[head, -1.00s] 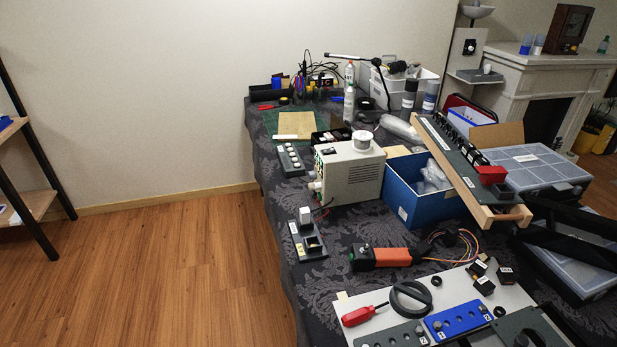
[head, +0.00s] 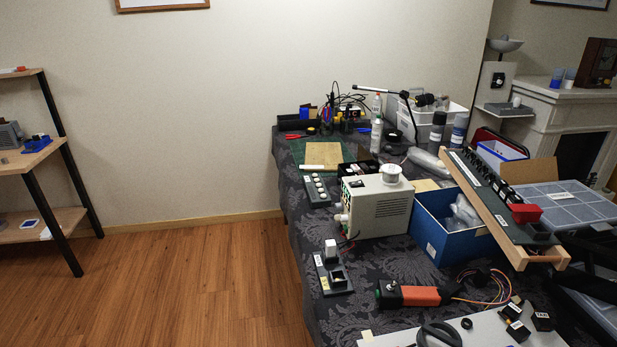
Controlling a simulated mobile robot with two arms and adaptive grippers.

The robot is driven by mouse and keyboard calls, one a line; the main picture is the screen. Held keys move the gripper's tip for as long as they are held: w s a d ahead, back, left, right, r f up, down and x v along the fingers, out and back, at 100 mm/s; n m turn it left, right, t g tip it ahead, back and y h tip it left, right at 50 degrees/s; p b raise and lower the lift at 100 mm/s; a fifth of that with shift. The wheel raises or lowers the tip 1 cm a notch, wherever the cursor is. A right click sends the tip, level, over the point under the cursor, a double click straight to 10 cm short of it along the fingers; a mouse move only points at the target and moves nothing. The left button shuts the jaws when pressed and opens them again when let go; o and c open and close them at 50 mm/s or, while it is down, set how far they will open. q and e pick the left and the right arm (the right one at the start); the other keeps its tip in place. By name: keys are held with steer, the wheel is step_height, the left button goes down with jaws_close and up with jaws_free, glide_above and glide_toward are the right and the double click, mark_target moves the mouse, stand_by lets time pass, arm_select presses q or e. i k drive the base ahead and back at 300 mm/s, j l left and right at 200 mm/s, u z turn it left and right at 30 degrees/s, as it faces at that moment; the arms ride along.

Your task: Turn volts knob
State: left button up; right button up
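I cannot read which control is the volts knob; the labels are too small. A beige box (head: 384,212) with a vented side stands on the cloth-covered table, and its left-facing front carries small controls (head: 343,208) seen at a steep angle. A dark strip with several pale round knobs (head: 317,189) lies just left of the box. A long tilted panel (head: 497,203) at the right carries a row of black controls and a red block. Neither of my gripper's fingertips shows in the head view.
A blue bin (head: 449,236) with clear bags stands right of the beige box. An orange and black tool (head: 414,295) lies in front, near a white board (head: 484,335). Shelves (head: 40,150) stand at the left. The wooden floor (head: 200,290) between is clear.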

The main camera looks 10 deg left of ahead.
mark_target(338, 207)
steer(key=i+j+z, duration=0.1)
steer(key=j, duration=0.25)
steer(key=i+j+z, duration=0.1)
steer(key=i+j, duration=0.15)
steer(key=j, duration=0.15)
steer(key=i+j+z, duration=0.1)
steer(key=j, duration=0.3)
steer(key=i+j+z, duration=0.1)
steer(key=j, duration=0.35)
steer(key=i+j, duration=0.25)
steer(key=j, duration=0.15)
steer(key=z, duration=0.05)
